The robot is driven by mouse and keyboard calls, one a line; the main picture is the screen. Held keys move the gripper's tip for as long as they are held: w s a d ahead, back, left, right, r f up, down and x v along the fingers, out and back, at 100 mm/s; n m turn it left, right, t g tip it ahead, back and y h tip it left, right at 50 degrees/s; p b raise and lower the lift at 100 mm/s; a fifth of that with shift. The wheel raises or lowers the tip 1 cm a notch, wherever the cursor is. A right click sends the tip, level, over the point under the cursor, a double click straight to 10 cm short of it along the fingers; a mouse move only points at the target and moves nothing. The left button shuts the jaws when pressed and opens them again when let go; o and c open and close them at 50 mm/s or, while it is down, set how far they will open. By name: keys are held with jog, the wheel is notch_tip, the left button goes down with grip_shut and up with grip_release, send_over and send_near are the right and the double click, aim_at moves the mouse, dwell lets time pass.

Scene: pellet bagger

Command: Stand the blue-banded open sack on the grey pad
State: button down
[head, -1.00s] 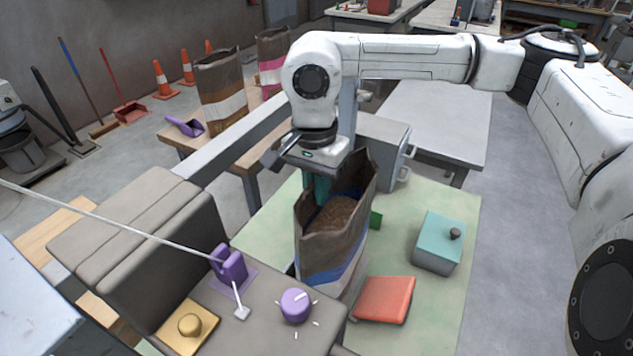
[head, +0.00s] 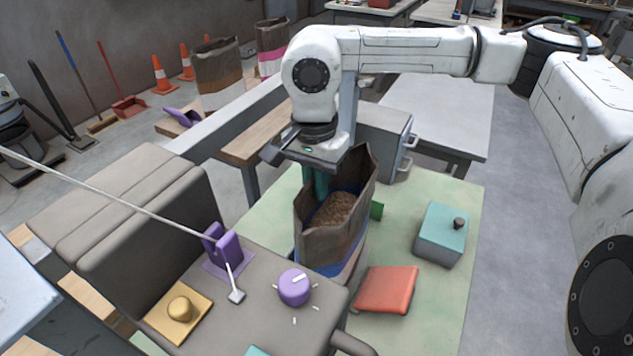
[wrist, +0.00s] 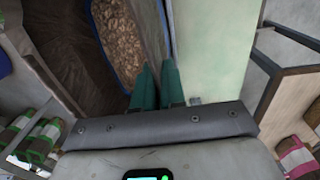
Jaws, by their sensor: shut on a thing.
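The blue-banded open sack (head: 320,243) is brown, upright and filled with brown pellets, with its open mouth at the top. Its blue and white band shows low down, partly hidden behind the grey machine in front. My gripper (head: 318,187) is above the sack's mouth, shut on its rim wall. In the wrist view the two teal fingers of my gripper (wrist: 157,82) pinch the sack's edge, with pellets (wrist: 118,40) beside them. The sack's bottom is hidden, so I cannot tell whether it touches anything. I cannot make out the grey pad.
The grey machine (head: 200,270) with a purple knob (head: 294,287) and purple clamp stands in front. On the green tabletop are a red-orange pad (head: 386,289) and a teal-topped box (head: 441,232). Two other sacks (head: 218,75) stand behind left. A grey table (head: 440,110) is behind right.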

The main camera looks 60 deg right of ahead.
jog(key=shift+f, duration=0.1)
jog(key=c, duration=1.1)
grip_release()
notch_tip(320, 180, up, 11)
jog(key=shift+w+f+b, duration=0.1)
jog(key=shift+w+b, duration=0.05)
jog(key=shift+b, duration=0.7)
